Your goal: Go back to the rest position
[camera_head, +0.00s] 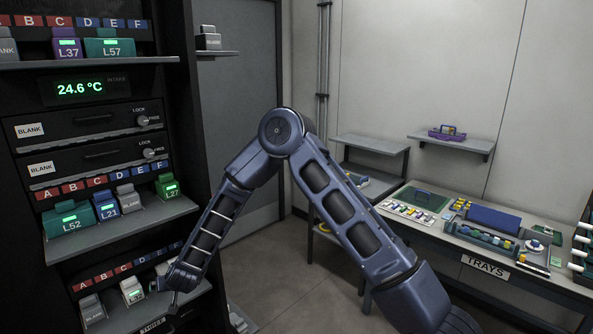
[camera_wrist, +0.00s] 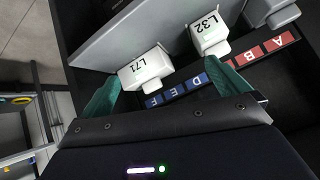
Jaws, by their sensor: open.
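My gripper (camera_wrist: 165,88) is open, its two green fingers spread apart in the wrist view. A white module labelled L71 (camera_wrist: 146,68) lies between and just beyond the fingers, nearer the left one; I cannot tell whether a finger touches it. Another white module, L32 (camera_wrist: 209,36), stands beyond the right finger. My fingertips are hard to make out there.
The dark rack's middle shelf (camera_head: 130,228) holds several modules, including L52 (camera_head: 70,219) and L27 (camera_head: 167,187). Its upper shelf carries L37 (camera_head: 67,45) and L57 (camera_head: 109,43). A workbench with trays (camera_head: 485,265) stands at right. Floor (camera_head: 270,265) is clear between.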

